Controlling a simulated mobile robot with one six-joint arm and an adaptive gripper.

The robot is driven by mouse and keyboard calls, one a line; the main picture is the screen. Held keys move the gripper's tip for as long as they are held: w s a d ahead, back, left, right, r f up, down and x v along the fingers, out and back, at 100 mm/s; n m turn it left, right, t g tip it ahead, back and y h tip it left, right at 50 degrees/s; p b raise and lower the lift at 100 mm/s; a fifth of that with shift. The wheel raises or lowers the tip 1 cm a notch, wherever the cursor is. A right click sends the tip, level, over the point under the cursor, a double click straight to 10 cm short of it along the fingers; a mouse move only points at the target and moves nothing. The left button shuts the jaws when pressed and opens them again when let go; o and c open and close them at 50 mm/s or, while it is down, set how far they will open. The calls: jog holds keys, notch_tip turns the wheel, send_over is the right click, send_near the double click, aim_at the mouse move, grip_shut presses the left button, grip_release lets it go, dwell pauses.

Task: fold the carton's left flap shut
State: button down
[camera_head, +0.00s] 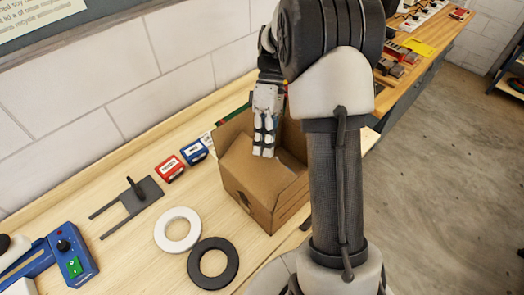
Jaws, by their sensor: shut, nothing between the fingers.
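An open brown cardboard carton (247,194) stands on the wooden bench. My gripper (264,152) is shut and empty, pointing down at the carton's top, with its fingertips over or just inside the opening. I cannot tell whether they touch the cardboard. A cardboard panel on the left of the top (243,158) slopes inward by the fingers; it looks like the left flap, partly folded. Another panel (233,130) stands up at the back left. My arm hides the carton's right and back parts.
On the bench (120,225), left of the carton, are a blue box (194,152), a red box (170,168), a dark forked plate (130,203), a white ring (178,230) and a black ring (213,263). A blue device (72,255) sits at the lower left. A tiled wall (110,85) rises behind.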

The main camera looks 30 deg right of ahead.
jog(key=s+a+r+n+t+h, duration=0.1)
jog(key=s+a+r+n+h, duration=0.1)
jog(key=a+n+h, duration=0.3)
jog(key=n+t+h+b, duration=0.2)
jog(key=n+t+h, duration=0.4)
jog(key=n+t, duration=0.15)
send_near(259, 162)
jog(key=shift+n+g, duration=0.35)
jog(key=d+f+b, duration=0.1)
jog(key=w+d+f+b, duration=0.1)
jog(key=d+f+b, duration=0.1)
jog(key=w+d+f+b, duration=0.1)
jog(key=d+b, duration=0.1)
jog(key=shift+d+f, duration=0.15)
jog(key=shift+f, duration=0.1)
jog(key=shift+d+p, duration=0.1)
jog(key=shift+p, duration=0.3)
